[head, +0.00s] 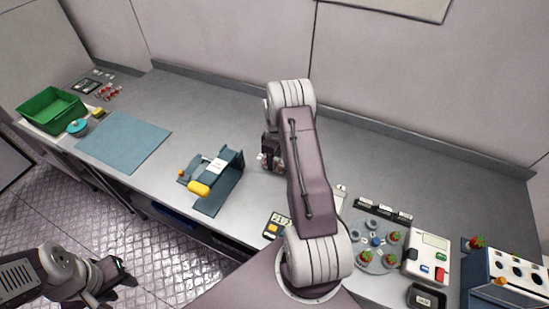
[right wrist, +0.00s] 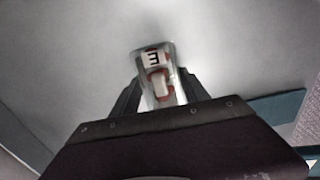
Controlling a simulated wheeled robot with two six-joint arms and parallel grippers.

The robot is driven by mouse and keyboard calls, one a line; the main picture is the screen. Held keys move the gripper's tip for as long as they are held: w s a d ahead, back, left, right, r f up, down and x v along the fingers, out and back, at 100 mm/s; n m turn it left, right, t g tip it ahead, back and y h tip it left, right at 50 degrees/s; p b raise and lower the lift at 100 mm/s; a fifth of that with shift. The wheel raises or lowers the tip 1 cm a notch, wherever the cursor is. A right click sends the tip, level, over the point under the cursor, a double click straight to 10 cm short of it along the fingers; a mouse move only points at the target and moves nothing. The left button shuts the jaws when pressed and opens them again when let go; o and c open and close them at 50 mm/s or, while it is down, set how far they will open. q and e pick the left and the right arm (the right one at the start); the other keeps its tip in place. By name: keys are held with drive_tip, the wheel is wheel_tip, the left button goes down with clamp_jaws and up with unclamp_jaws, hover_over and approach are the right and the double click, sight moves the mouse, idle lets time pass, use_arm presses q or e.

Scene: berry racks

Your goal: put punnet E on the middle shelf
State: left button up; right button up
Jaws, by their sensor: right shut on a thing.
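Punnet E (right wrist: 153,62) is a small clear tub with a white label lettered E and red fruit showing inside. In the right wrist view it sits between the fingers of my right gripper (right wrist: 158,92), which is shut on it. In the head view my right arm covers most of this gripper (head: 268,158) and the punnet, over the middle of the counter. My left gripper (head: 118,276) hangs low at the left, away from the counter, and its jaw gap is unclear. I cannot make out the middle shelf in either view.
On the grey counter (head: 222,108) stand a green crate (head: 50,112), a blue mat (head: 122,142) and a blue stand with a yellow handle (head: 228,176). A round berry plate (head: 372,262), a white device (head: 428,250) and a blue holed box (head: 490,280) crowd the right. The back middle is clear.

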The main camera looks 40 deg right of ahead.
drive_tip(key=shift+f, duration=0.15)
drive_tip(key=o, duration=1.4)
drive_tip(key=shift+o, duration=0.2)
